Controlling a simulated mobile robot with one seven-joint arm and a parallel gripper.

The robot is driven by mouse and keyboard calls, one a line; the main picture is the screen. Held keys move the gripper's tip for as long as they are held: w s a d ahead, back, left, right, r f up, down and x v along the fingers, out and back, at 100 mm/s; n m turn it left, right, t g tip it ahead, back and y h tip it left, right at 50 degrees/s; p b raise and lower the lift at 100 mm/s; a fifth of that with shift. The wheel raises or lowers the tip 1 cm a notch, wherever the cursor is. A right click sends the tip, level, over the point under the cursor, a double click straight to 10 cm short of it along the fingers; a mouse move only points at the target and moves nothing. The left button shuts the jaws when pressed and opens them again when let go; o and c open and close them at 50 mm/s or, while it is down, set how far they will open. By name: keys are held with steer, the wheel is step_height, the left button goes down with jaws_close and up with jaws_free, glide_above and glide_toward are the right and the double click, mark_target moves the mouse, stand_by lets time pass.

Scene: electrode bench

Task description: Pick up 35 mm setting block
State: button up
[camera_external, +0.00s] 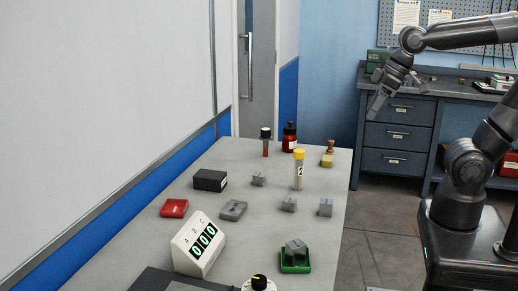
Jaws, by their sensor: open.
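Several small grey metal blocks are on the grey bench in the external view. One block (259,179) stands near the middle, one (289,204) is nearer, and one (325,207) is by the right edge. A wider, flatter grey block (233,210) lies to the left. Another grey block (296,247) sits in a green tray (296,268) at the front. Their markings are too small to read, so I cannot tell which is the 35 mm setting block. My gripper (374,112) is open and empty, raised beyond the bench's right side, apart from all the blocks.
A yellow-capped tube (299,172) stands upright among the blocks. A red bottle (289,138), a black-capped vial (265,146) and a wooden-handled stamp (328,158) stand at the back. A black box (210,180), red tray (174,208) and white display (198,245) are at left.

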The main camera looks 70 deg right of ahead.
steer(key=w+g, duration=0.1)
steer(key=w, duration=0.7)
steer(key=g, duration=0.4)
glide_above(260, 174)
step_height(260, 174, down, 14)
steer(key=r, duration=0.1)
steer(key=shift+m, duration=0.4)
step_height(260, 174, down, 6)
steer(key=shift+w+d+r, duration=0.1)
steer(key=shift+w, duration=0.05)
steer(key=shift+a+f, duration=0.15)
steer(key=shift+f, duration=1.25)
steer(key=shift+a+f, duration=0.1)
steer(key=shift+f, duration=1.3)
steer(key=shift+c, duration=0.2)
jaws_close()
